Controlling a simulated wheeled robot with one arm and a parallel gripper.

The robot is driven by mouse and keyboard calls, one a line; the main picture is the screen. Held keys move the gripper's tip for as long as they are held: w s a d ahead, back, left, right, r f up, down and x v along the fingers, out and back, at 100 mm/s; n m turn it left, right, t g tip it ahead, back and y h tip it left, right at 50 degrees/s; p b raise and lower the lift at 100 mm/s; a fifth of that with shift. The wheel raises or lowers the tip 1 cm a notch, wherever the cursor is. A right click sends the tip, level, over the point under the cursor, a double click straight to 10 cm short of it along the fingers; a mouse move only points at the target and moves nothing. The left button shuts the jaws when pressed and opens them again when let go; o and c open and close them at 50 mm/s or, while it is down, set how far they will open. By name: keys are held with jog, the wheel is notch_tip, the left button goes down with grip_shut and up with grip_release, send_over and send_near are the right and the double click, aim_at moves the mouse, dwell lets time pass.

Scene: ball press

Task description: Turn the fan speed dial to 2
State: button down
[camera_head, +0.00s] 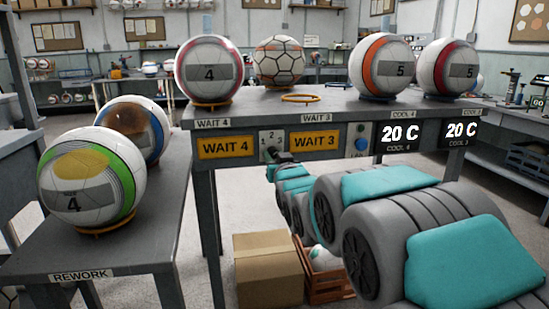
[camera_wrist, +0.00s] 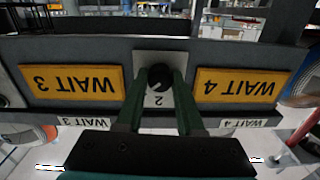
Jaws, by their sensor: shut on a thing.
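The fan speed dial is a small black round knob (camera_wrist: 160,76) on a pale plate between the WAIT 3 and WAIT 4 signs. In the wrist view, which is upside down, the digit 2 shows on the plate just below the knob. A faint light mark shows on the knob's face, but its exact setting is hard to read. My gripper (camera_wrist: 160,84) has its two dark green fingers closed around the knob's sides. In the head view the plate (camera_head: 265,137) shows digits 1 and 2, and my gripper (camera_head: 274,155) covers most of the knob.
The WAIT 4 sign (camera_head: 227,146) and WAIT 3 sign (camera_head: 315,142) flank the plate. A blue button (camera_head: 361,144) and displays reading 20 C (camera_head: 399,135) are to the right. Balls stand on the bench above. A cardboard box (camera_head: 267,269) and a crate stand below.

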jog(key=n+b, duration=0.2)
jog(key=n, duration=0.3)
jog(key=shift+n+b, duration=0.4)
jog(key=shift+n, duration=1.7)
jog(key=shift+r, duration=0.1)
jog(key=c, duration=0.5)
grip_release()
jog(key=shift+s, duration=0.1)
